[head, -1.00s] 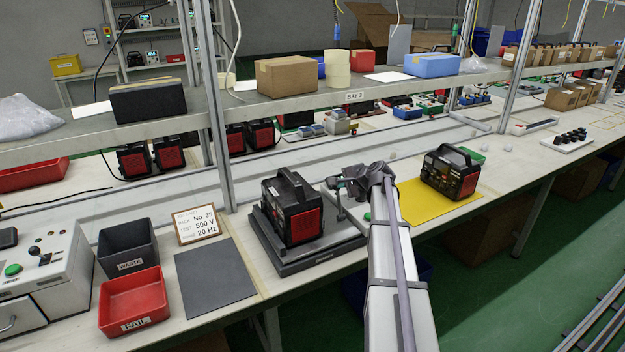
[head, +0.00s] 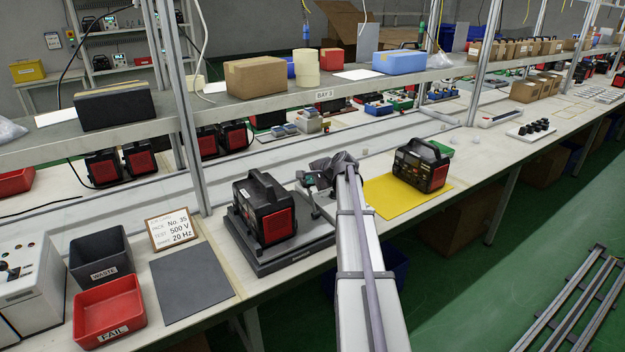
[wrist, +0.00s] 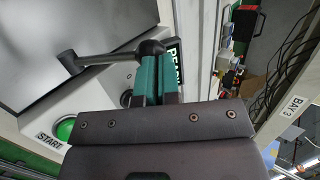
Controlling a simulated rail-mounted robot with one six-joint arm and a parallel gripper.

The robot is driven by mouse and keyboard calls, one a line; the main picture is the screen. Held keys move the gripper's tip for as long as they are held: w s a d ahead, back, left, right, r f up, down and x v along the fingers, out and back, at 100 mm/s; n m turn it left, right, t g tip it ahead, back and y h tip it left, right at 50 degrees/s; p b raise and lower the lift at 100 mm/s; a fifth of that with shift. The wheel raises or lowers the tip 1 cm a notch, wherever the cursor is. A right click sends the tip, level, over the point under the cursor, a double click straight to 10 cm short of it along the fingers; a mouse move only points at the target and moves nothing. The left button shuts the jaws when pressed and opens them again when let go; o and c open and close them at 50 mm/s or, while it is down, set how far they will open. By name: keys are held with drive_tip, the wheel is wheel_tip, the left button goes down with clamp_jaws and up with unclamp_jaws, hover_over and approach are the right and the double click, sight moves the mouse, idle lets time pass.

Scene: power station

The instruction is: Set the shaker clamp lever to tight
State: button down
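The shaker (head: 270,262) is a dark grey plate on the bench, with a black pack (head: 265,215) with a red face standing on it. My gripper (head: 309,181) shows small in the head view, at the shaker's right side; the lever is not clear there.
A yellow mat (head: 405,200) with another pack (head: 421,166) lies to the right. An upright post (head: 187,120) and the shelf (head: 240,110) stand behind.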

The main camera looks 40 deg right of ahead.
drive_tip(key=r+p+v, duration=0.1)
drive_tip(key=p+v, duration=0.8)
drive_tip(key=v, duration=0.5)
drive_tip(key=shift+w+p, duration=0.3)
drive_tip(key=shift+w, duration=0.1)
drive_tip(key=s+a+f+n+g, duration=0.2)
drive_tip(key=s+a+n, duration=0.4)
drive_tip(key=a, duration=0.7)
drive_tip(key=s+a+f+n+g+h, duration=0.1)
drive_tip(key=s+a+n+g, duration=0.4)
drive_tip(key=a, duration=0.9)
drive_tip(key=s+a+f+n+g, duration=0.3)
drive_tip(key=s+a+n, duration=0.3)
drive_tip(key=a, duration=0.8)
drive_tip(key=shift+s+f+n, duration=0.4)
drive_tip(key=shift+s, duration=0.3)
drive_tip(key=c, duration=1.8)
unclamp_jaws()
